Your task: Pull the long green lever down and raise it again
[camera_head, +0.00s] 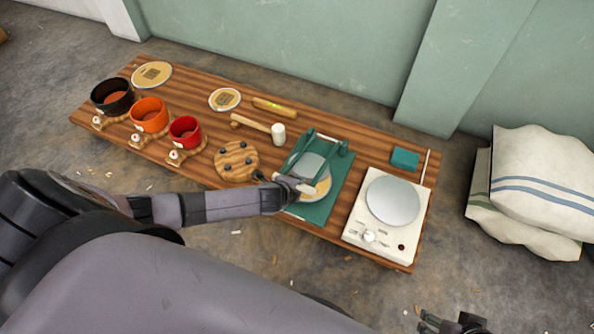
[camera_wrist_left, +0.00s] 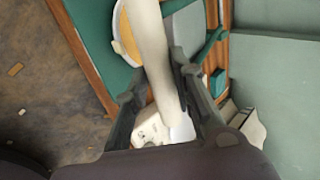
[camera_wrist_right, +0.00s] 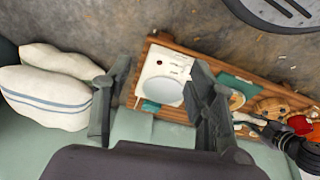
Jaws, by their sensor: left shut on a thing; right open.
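The green press (camera_head: 318,212) stands on the wooden table, with a grey round plate (camera_head: 309,164) and a yellow-rimmed disc (camera_head: 322,189) at its middle. Green bars (camera_head: 301,146) run along its upper part; these look like the lever's arms. My left gripper (camera_head: 287,183) is at the press's front and is shut on a cream bar, which looks like the lever's grip. In the left wrist view the cream bar (camera_wrist_left: 153,50) passes between the fingers. The joint between bar and green arms is hidden. My right gripper (camera_head: 455,322) is open and empty, off the table's front right.
A white scale-like device (camera_head: 355,235) with a round plate and a small teal block (camera_head: 405,159) are right of the press. A mallet (camera_head: 277,132), round wooden board (camera_head: 237,161) and several pots (camera_head: 149,114) are left. Cushions (camera_head: 540,185) lie right of the table.

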